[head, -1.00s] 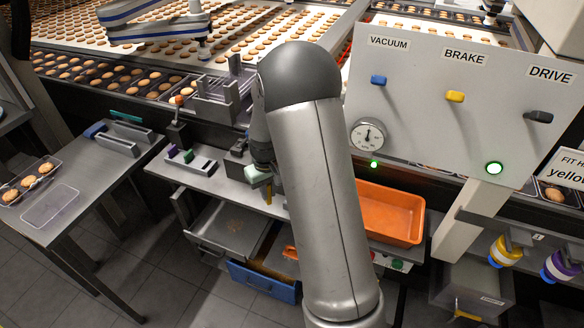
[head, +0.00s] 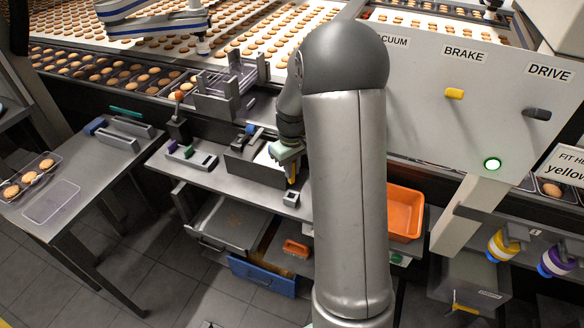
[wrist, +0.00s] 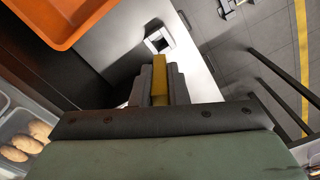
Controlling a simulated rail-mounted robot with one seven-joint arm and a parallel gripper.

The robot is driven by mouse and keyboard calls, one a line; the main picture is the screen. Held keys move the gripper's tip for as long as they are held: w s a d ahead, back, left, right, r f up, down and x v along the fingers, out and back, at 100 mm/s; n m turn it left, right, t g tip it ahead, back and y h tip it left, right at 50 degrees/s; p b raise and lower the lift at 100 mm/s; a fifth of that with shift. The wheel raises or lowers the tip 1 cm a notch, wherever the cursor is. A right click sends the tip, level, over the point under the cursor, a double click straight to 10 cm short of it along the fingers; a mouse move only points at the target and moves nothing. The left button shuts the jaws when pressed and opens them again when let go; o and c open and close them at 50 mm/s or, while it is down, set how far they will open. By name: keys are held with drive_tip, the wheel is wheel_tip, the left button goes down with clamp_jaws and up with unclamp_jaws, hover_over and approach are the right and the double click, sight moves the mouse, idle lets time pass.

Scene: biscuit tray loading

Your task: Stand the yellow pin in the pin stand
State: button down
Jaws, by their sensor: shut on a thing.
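My gripper (head: 287,156) is shut on the yellow pin (wrist: 159,78). The pin sticks out beyond the fingertips in the wrist view, and in the head view the yellow pin (head: 291,179) hangs below the jaws. A small grey block with a square hole, which looks like the pin stand (head: 291,198), sits near the front edge of the bench. In the wrist view the pin stand (wrist: 158,40) lies just ahead of the pin's tip, with its dark hole empty. The pin appears above the stand and apart from it.
A pin holder (head: 208,160) with a purple and a green pin sits left on the bench. An orange bin (head: 405,212) stands to the right.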

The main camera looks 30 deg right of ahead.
sight(292, 183)
drive_tip(key=shift+f+b, duration=3)
drive_tip(key=shift+f, duration=1.2)
drive_tip(key=shift+f, duration=0.25)
drive_tip(key=c, duration=1.7)
unclamp_jaws()
drive_tip(key=shift+c, duration=0.2)
drive_tip(key=shift+r, duration=0.1)
drive_tip(key=shift+r+p, duration=1.3)
drive_tip(key=shift+r, duration=0.95)
drive_tip(key=o, duration=0.6)
